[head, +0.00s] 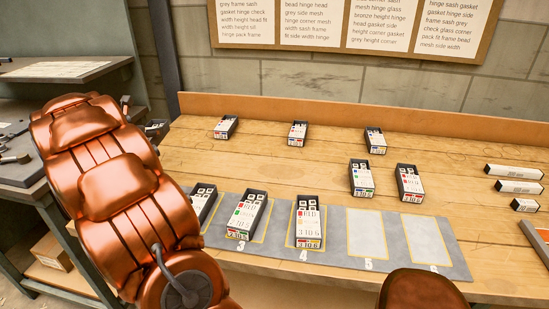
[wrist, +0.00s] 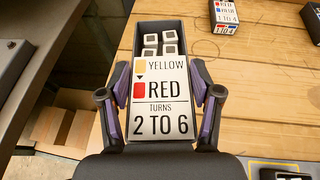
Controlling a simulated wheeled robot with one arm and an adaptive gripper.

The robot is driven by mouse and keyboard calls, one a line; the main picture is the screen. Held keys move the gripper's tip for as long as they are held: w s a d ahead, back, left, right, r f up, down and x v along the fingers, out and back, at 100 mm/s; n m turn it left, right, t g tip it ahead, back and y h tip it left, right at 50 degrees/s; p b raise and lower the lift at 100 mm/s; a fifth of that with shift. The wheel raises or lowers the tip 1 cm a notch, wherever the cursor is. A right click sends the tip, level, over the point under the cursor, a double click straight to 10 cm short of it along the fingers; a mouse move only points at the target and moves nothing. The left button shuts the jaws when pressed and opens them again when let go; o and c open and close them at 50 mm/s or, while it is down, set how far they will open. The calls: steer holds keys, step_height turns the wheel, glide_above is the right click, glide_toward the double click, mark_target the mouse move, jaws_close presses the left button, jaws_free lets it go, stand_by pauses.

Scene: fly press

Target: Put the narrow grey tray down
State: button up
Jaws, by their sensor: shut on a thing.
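In the wrist view my gripper (wrist: 160,78) is shut on a narrow grey tray (wrist: 174,30), one finger against each long side. The tray holds small white blocks at its far end and a card reading "YELLOW, RED, TURNS 2 TO 6". It is over the left end of the bench; whether it touches the wood I cannot tell. In the head view my arm hides the gripper. The grey mat (head: 335,254) has yellow-outlined places; those marked 3 and 4 hold trays (head: 247,213) (head: 308,220). Place 5 (head: 367,236) and the one right of it (head: 425,240) are bare.
Another tray (head: 203,198) stands at the mat's left, partly behind my arm. Several similar trays (head: 362,178) stand behind the mat and along the back of the bench. White-topped boxes (head: 515,171) lie at the right. Bare wood (head: 255,160) lies between the rows.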

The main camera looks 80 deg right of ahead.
steer(key=s+d+f+m+g, duration=0.1)
steer(key=s+d+m+g, duration=0.1)
steer(key=s+d, duration=0.4)
steer(key=shift+w+a+f+b, duration=0.15)
steer(key=shift+f+b, duration=0.5)
steer(key=shift+f, duration=1.85)
steer(key=shift+w+f+b, duration=0.1)
steer(key=shift+f+b, duration=0.5)
steer(key=shift+f, duration=1.9)
steer(key=shift+f, duration=0.2)
steer(key=o, duration=1.2)
steer(key=shift+o, duration=0.2)
steer(key=shift+r, duration=0.1)
steer(key=shift+a+r, duration=0.1)
steer(key=shift+r, duration=0.1)
steer(key=v, duration=1.1)
steer(key=shift+a, duration=0.45)
